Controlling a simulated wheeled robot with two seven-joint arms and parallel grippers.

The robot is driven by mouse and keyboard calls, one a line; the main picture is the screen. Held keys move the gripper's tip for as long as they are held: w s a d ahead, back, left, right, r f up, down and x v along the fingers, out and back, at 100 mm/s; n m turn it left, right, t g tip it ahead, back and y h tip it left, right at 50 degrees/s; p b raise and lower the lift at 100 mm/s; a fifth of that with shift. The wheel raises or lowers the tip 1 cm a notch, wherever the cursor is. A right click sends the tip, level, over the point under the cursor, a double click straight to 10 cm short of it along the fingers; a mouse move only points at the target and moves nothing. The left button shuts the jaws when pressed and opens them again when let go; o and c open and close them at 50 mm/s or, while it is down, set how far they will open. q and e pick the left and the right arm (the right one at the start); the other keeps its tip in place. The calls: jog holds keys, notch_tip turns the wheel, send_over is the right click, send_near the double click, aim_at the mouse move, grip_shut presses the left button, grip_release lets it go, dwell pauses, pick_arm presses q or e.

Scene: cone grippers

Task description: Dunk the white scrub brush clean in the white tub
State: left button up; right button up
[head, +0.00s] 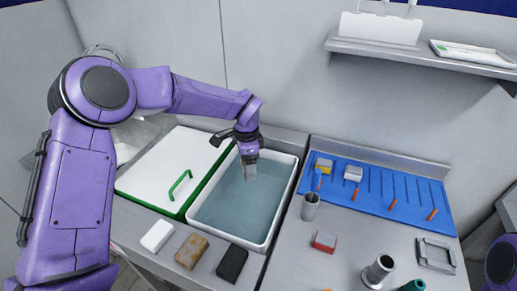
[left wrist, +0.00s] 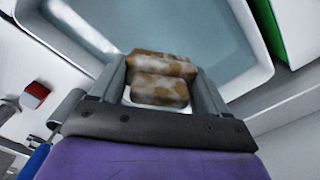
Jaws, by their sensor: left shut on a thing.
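The white tub (head: 278,219) holds still, grey-blue water and stands at the middle of the counter; its rim also shows in the left wrist view (left wrist: 252,84). My left gripper (head: 249,169) points down over the water near the tub's back. In the left wrist view it is shut on the white scrub brush (left wrist: 160,86), which carries brown stains over its white surface. The brush is mostly hidden in the head view, and I cannot tell whether it touches the water. My right gripper is out of view.
A green-edged white board (head: 170,165) with a green handle lies left of the tub. White (head: 157,236), brown (head: 192,250) and black (head: 232,264) blocks line the front. A blue mat (head: 400,190), a metal cup (head: 310,207) and a red block (head: 325,241) are on the right.

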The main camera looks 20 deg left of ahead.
pick_arm(q)
jog(key=shift+w, duration=0.3)
jog(key=shift+s+f+b, duration=0.85)
jog(key=shift+s+f, duration=0.1)
jog(key=shift+s, duration=0.15)
jog(key=shift+w+f+b, duration=0.15)
jog(key=shift+f+b, duration=0.75)
jog(key=shift+f, duration=1.05)
jog(key=shift+w+f+b, duration=0.2)
jog(key=shift+f+b, duration=0.65)
jog(key=shift+f, duration=1.1)
jog(key=shift+w+f+b, duration=0.15)
jog(key=shift+f+b, duration=0.75)
jog(key=shift+f, duration=1.05)
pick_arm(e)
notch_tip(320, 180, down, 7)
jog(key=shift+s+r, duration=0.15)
pick_arm(q)
jog(key=shift+r, duration=0.1)
